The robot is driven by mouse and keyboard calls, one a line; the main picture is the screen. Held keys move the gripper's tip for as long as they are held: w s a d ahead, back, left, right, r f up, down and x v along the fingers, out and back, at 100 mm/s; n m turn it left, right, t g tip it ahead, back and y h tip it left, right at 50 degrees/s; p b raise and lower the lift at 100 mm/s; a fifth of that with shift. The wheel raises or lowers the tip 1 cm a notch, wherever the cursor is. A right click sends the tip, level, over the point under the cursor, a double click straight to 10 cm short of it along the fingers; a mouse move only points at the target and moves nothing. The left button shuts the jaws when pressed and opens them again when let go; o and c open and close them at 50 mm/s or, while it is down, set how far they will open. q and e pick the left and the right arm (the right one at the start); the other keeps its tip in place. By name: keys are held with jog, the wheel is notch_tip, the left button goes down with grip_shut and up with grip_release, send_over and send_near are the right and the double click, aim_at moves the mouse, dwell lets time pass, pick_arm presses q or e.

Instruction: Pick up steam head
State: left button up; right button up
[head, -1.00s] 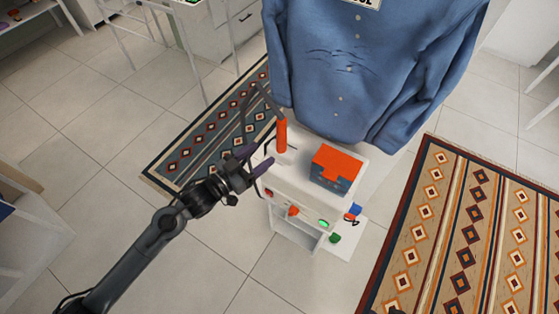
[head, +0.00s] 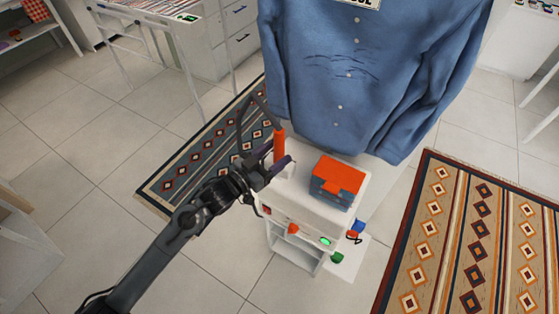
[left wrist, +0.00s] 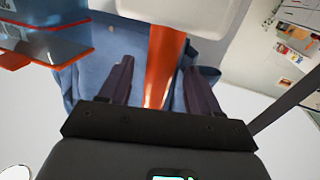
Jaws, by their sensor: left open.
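The steam head has an upright orange handle (head: 279,145) and stands on top of the white steamer unit (head: 318,213), with a dark hose or bar arching from it. In the left wrist view the orange handle (left wrist: 161,65) runs between my two purple fingers, with gaps on both sides. My left gripper (head: 283,156) is open around the handle at its lower part. My right gripper does not show in the head view.
An orange and blue box (head: 337,182) sits on the unit just right of the handle. A wrinkled blue shirt (head: 365,75) hangs behind. Patterned rugs (head: 470,230) lie on the tiled floor. A white rack (head: 165,45) stands at the back left.

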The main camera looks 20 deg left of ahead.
aim_at(284, 147)
pick_arm(q)
jog(key=x, duration=0.4)
jog(key=shift+w+r+b, duration=0.1)
jog(key=shift+r+b, duration=0.1)
jog(key=shift+b, duration=0.2)
jog(key=c, duration=1.1)
grip_shut()
jog(key=shift+r, duration=0.15)
